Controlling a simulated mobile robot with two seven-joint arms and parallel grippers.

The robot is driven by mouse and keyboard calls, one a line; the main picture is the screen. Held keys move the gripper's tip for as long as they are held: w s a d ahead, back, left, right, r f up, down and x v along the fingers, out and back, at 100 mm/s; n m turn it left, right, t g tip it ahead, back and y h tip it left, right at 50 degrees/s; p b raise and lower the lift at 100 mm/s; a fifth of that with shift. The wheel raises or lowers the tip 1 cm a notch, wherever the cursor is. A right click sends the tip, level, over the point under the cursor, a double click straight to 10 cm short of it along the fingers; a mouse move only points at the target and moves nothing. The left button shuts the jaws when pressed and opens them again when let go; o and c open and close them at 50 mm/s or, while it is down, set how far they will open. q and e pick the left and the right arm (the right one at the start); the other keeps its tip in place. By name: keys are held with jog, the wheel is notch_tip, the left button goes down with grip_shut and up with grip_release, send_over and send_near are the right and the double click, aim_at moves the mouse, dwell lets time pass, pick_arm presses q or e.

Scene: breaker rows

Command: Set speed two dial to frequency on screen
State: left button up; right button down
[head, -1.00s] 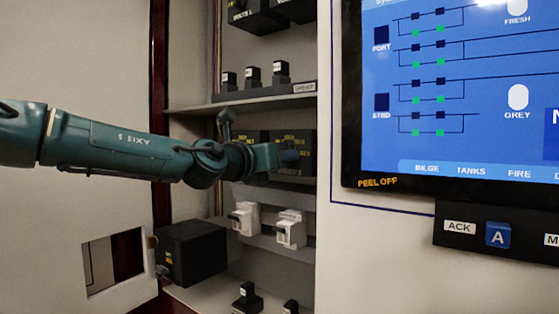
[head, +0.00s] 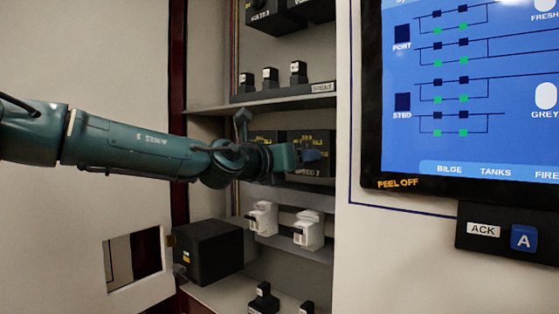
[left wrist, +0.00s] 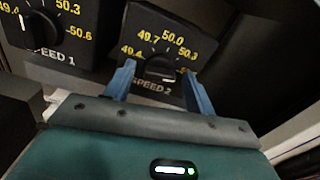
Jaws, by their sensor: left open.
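The speed 2 dial (left wrist: 160,68) is a dark knob on a black panel (left wrist: 172,28) with yellow marks that include 49.7, 50.0 and 50.3. In the left wrist view my left gripper (left wrist: 158,72) has its two blue fingers apart, one on each side of this knob; I cannot tell whether they touch it. The head view shows my left gripper (head: 312,155) in front of the speed 2 panel (head: 322,139). The screen (head: 465,90) at the right shows a blue diagram; no frequency reading is visible in it. My right gripper is not in view.
The speed 1 dial (left wrist: 32,22) sits left of speed 2. Black switches (head: 270,78) stand on the shelf above and white breakers (head: 309,230) below. A black box (head: 208,250) is at lower left. The ACK panel (head: 483,230) lies under the screen.

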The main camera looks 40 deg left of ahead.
pick_arm(q)
jog(key=s+a+b, duration=0.1)
jog(key=s+b, duration=0.1)
jog(key=s, duration=1)
jog(key=shift+s+b, duration=0.35)
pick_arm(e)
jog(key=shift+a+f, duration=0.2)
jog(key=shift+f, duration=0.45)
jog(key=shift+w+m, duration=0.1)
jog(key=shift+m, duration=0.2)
